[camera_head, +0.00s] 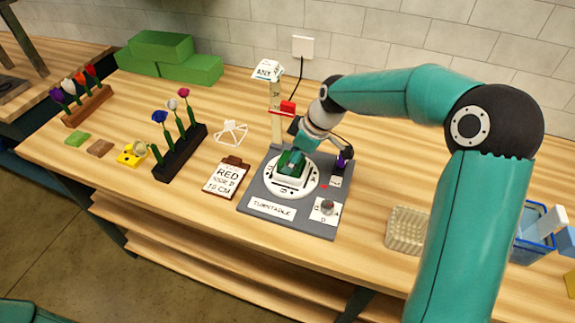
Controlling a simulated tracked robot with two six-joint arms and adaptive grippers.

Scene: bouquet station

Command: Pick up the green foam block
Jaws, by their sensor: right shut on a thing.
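A green foam block (291,162) sits in a white holder on the round white plate of the grey turntable (259,180). Larger green blocks (160,46) are stacked at the back left. My left gripper is not in view.
A dark rack (180,154) and a brown rack (88,107) hold flowers on the left. A clipboard (227,178) lies left of the turntable. A post with a red clamp (285,108) stands behind it. A beige basket (405,230) is at the right.

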